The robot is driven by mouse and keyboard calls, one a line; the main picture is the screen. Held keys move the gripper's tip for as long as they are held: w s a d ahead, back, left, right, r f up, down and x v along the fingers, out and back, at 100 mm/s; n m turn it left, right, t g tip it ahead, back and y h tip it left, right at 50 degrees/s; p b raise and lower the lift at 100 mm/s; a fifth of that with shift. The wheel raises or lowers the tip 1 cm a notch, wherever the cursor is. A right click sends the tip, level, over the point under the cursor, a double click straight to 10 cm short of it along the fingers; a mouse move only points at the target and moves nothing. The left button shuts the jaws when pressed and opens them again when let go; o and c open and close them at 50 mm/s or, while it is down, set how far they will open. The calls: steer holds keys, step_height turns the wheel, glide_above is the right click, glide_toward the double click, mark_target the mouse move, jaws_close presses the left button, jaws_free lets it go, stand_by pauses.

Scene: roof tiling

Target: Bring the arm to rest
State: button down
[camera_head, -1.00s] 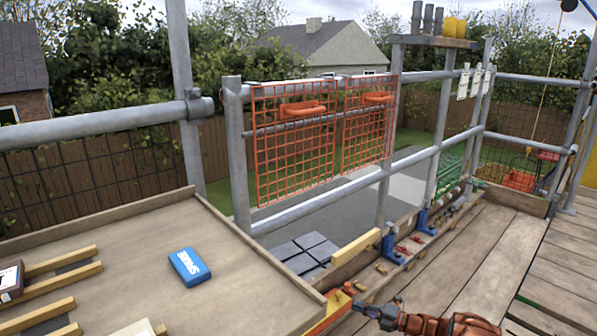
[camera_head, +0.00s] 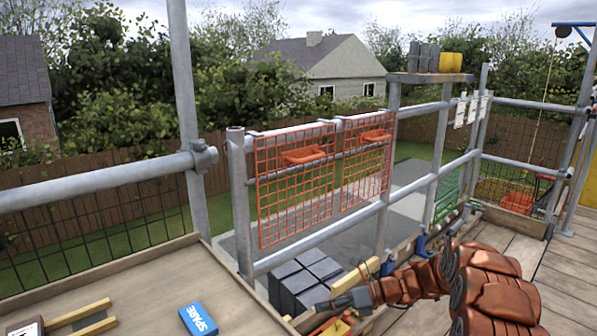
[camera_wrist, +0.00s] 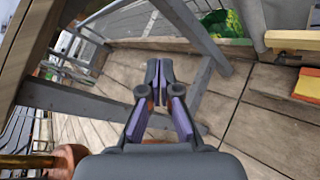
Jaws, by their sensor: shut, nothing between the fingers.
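My gripper (camera_wrist: 158,85) shows in the wrist view with its dark, purple-lined fingers brought together at the tips and nothing between them. It points down toward the wooden deck boards (camera_wrist: 270,125). In the head view my arm crosses the lower right, and my gripper (camera_head: 318,308) is at its left end, close to the right edge of the wooden table (camera_head: 110,275). The gripper's fingertips are small in that view.
A blue box marked SPARE (camera_head: 198,319) lies on the table. Orange mesh panels (camera_head: 295,185) hang on the grey scaffold rails. Dark tiles (camera_head: 305,278) are stacked beyond the table's edge. Plank decking (camera_head: 560,270) is open at the right.

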steer(key=s+a+r+n+g+h+p, duration=0.1)
steer(key=s+r+n+g+h+p, duration=0.15)
steer(key=s+r+n+p, duration=0.6)
steer(key=s+r+n+g+h+p, duration=0.15)
steer(key=s+r+n+h, duration=0.3)
steer(key=s+r, duration=0.8)
steer(key=s+d+r+n+t+h+p, duration=0.1)
steer(key=s+d+r+n+h+p, duration=0.2)
steer(key=s, duration=0.8)
steer(key=s+d+r+n+t+h+p, duration=0.1)
steer(key=s+d+r+n+h+p, duration=0.3)
steer(key=s+d+r+n+p, duration=0.4)
steer(key=s+d+n, duration=0.1)
steer(key=s+n, duration=0.1)
steer(key=s, duration=0.1)
steer(key=shift+s+d+h+p, duration=0.15)
steer(key=shift+h+p, duration=0.15)
steer(key=shift+r, duration=0.1)
